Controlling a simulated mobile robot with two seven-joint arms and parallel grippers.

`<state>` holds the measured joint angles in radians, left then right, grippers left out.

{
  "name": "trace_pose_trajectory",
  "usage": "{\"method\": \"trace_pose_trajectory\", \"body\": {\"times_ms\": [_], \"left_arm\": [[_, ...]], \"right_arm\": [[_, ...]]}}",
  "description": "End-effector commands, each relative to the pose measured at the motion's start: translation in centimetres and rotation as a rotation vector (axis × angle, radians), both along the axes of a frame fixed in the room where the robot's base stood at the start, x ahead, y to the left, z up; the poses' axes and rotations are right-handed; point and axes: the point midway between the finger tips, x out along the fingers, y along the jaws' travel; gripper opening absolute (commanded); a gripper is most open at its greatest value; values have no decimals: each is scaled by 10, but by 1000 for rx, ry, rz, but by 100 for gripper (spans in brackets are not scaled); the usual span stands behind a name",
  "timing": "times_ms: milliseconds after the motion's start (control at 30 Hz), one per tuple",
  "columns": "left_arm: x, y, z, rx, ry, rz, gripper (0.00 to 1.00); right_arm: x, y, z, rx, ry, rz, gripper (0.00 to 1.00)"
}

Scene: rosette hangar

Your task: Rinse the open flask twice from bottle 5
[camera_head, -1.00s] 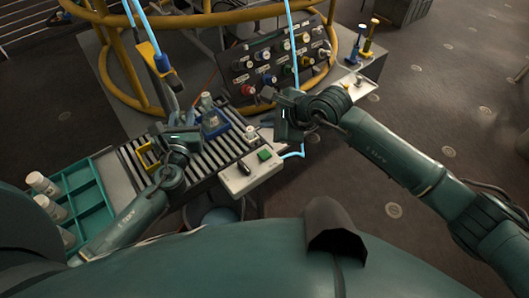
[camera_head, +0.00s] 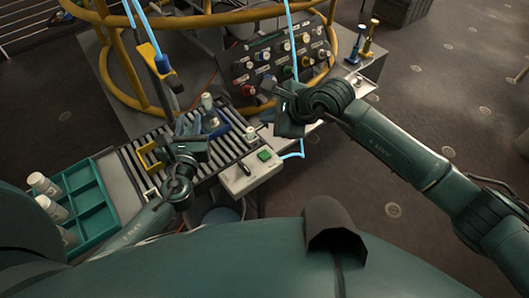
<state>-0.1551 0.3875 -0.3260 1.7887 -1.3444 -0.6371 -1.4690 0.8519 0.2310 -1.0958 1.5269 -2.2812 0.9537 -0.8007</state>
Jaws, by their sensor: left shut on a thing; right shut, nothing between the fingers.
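My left gripper (camera_head: 192,132) is shut over the slatted grate (camera_head: 232,146), beside a blue holder (camera_head: 213,127). The thing in its jaws is mostly hidden by the gripper, and I cannot tell which vessel it is. A small pale-topped vessel (camera_head: 207,102) stands upright at the blue holder, just beyond the gripper; whether it is the open flask is unclear. My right gripper (camera_head: 283,108) is shut and empty, in front of the valve panel.
A yellow bracket (camera_head: 147,156) is on the grate's left side. A control box (camera_head: 246,172) with a green button stands in front. The valve panel (camera_head: 285,65), yellow frame (camera_head: 112,70) and blue hoses (camera_head: 291,40) are behind. A small white-topped item (camera_head: 250,134) sits at the grate's right.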

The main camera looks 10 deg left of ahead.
Motion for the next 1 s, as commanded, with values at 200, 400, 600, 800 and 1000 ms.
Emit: {"method": "trace_pose_trajectory", "body": {"times_ms": [200, 400, 600, 800, 1000], "left_arm": [[-12, -14, 0, -1, 1, 0, 0], [-22, -26, 0, 0, 1, -1, 0], [-33, -38, 0, -1, 1, -1, 0], [-38, -44, 0, 0, 0, 0, 0], [-38, -44, 0, 0, 0, 0, 0]], "right_arm": [[0, 0, 2, 0, 0, 0, 0], [0, 0, 3, 0, 0, 0, 0], [0, 0, 4, 0, 0, 0, 0], [0, 0, 4, 0, 0, 0, 0], [0, 0, 4, 0, 0, 0, 0]]}}
